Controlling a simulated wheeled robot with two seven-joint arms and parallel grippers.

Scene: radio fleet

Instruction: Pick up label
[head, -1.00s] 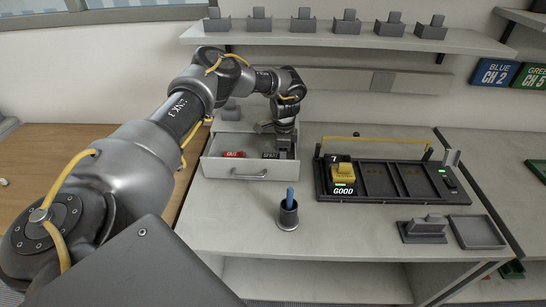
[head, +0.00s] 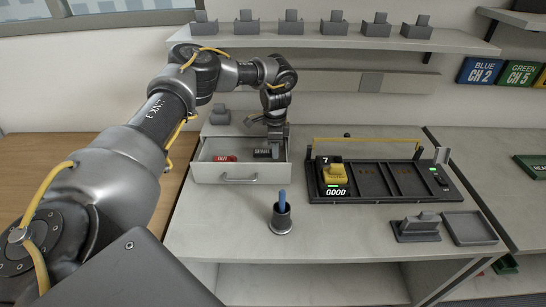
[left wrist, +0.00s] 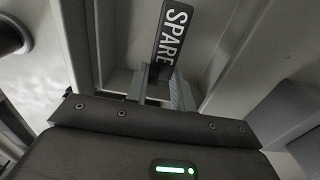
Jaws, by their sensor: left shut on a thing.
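The black label (head: 263,153) is at the open drawer (head: 240,171) in the head view. It reads SPARE in the left wrist view (left wrist: 174,36). My left gripper (head: 275,149) reaches down from above and is shut on the near end of this label. In the left wrist view its two fingers (left wrist: 158,84) close on the label's lower end. The label appears slightly above the drawer floor. A red label (head: 225,159) lies in the drawer to the left. My right gripper is not in view.
A dark rack (head: 378,198) with a yellow radio (head: 333,174) stands right of the drawer. A cup (head: 281,219) with a blue pen stands in front. A grey stand (head: 416,229) and an empty tray (head: 470,229) are at front right. A shelf (head: 330,40) hangs above.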

